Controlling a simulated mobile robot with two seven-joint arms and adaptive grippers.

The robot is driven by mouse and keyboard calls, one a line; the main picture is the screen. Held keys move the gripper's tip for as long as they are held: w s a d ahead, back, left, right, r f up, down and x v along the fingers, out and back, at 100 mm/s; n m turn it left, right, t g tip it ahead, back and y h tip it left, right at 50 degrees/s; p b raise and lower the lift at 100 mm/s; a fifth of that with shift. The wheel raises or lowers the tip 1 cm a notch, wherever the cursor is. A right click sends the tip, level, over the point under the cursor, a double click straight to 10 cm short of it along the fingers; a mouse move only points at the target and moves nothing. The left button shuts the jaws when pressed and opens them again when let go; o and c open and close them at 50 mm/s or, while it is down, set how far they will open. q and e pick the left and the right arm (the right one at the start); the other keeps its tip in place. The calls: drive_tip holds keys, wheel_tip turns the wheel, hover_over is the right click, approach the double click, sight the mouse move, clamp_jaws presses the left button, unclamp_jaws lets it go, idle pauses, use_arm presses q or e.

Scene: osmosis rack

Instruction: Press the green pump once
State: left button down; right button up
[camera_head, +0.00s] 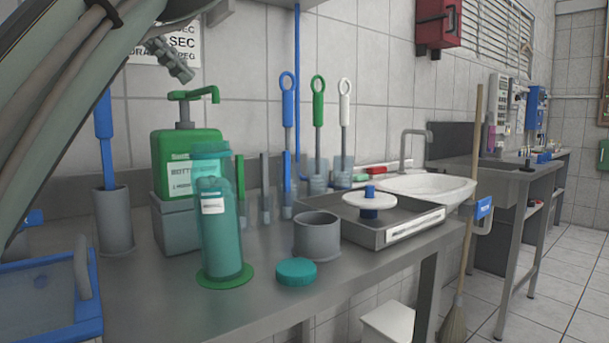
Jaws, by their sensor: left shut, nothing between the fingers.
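The green pump (196,94) has a spout that points right. It sits on top of a green bottle (168,146) with a white label, which stands upright on a grey block (176,224) at the back of the bench. My left gripper (184,72) is shut and empty. It shows just above and slightly left of the pump head, with a visible gap in the picture; its depth relative to the pump is hard to judge. A teal see-through cylinder (222,243) partly hides the bottle's right side. My right gripper is not in view.
A grey cup (317,236) and a teal lid (296,271) stand on the bench right of the cylinder. A blue-handled tool in a grey holder (114,220) stands left of the bottle. Several handled tools stand behind, and a metal tray (392,229) lies at right.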

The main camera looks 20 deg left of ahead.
use_arm(q)
drive_tip(key=shift+r, duration=0.15)
drive_tip(key=shift+r+p, duration=1.7)
drive_tip(key=shift+r, duration=0.75)
drive_tip(key=shift+f, duration=0.1)
